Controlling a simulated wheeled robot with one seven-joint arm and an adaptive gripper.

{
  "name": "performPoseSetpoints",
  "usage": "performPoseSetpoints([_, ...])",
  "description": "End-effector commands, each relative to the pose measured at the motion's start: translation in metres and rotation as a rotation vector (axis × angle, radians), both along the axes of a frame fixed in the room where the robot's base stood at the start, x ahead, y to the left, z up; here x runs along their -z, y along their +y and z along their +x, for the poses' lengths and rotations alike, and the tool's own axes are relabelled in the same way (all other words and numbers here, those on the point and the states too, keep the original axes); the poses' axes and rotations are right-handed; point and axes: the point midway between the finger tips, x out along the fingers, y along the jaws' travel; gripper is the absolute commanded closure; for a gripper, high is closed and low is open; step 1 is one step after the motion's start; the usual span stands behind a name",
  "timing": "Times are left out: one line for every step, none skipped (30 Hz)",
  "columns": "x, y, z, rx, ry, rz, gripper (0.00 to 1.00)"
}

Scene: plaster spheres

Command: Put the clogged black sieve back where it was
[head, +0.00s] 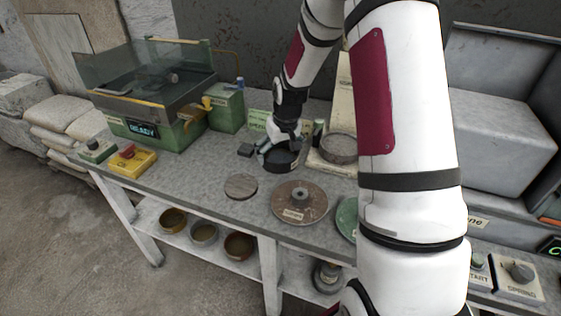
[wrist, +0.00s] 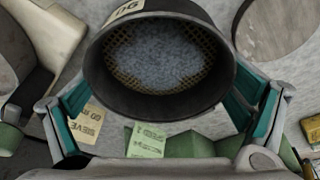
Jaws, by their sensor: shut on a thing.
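The black sieve (head: 281,163) is in my gripper (head: 282,148) near the back of the grey bench. In the wrist view the sieve (wrist: 157,101) sits between the two teal fingers of my gripper (wrist: 160,95), which press on its rim from both sides. Grey matter fills most of its mesh, and brownish mesh shows around the edge. A label is partly visible on its far wall. I cannot tell whether the sieve touches the bench top. A card reading "SIEVE" (wrist: 88,122) shows beside the left finger.
A grey sieve (head: 340,148) sits on a cream stand right of my gripper. A grey disc (head: 241,186), a brown wheel (head: 299,203) and a partly hidden green wheel (head: 346,216) lie in front. A green machine (head: 150,133) and yellow button box (head: 131,160) stand left.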

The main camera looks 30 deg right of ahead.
Motion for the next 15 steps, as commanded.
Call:
performPoseSetpoints([0.002,0.0,0.0,0.0,-0.001,0.0,0.39])
performPoseSetpoints([0.004,0.0,0.0,0.0,-0.001,0.0,0.39])
performPoseSetpoints([0.007,0.0,0.0,0.0,0.0,0.0,0.39])
performPoseSetpoints([0.01,0.001,0.0,0.0,0.001,0.001,0.39])
performPoseSetpoints([0.014,0.001,0.0,0.0,0.002,0.001,0.39])
performPoseSetpoints([0.019,0.001,0.0,0.0,0.001,0.001,0.39])
performPoseSetpoints([0.023,0.001,0.0,-0.001,0.002,0.001,0.39])
performPoseSetpoints([0.028,0.001,-0.001,-0.001,0.003,0.001,0.39])
performPoseSetpoints([0.033,0.001,0.0,-0.001,0.002,0.001,0.39])
performPoseSetpoints([0.037,0.001,0.0,-0.001,0.001,0.001,0.39])
performPoseSetpoints([0.039,0.001,0.0,-0.001,0.001,0.001,0.39])
performPoseSetpoints([0.041,0.001,0.0,-0.001,0.0,0.0,0.39])
performPoseSetpoints([0.041,0.001,0.0,-0.001,-0.001,0.0,0.39])
performPoseSetpoints([0.04,0.001,0.0,-0.001,-0.001,0.0,0.39])
performPoseSetpoints([0.04,0.001,0.0,-0.001,-0.001,0.0,0.39])
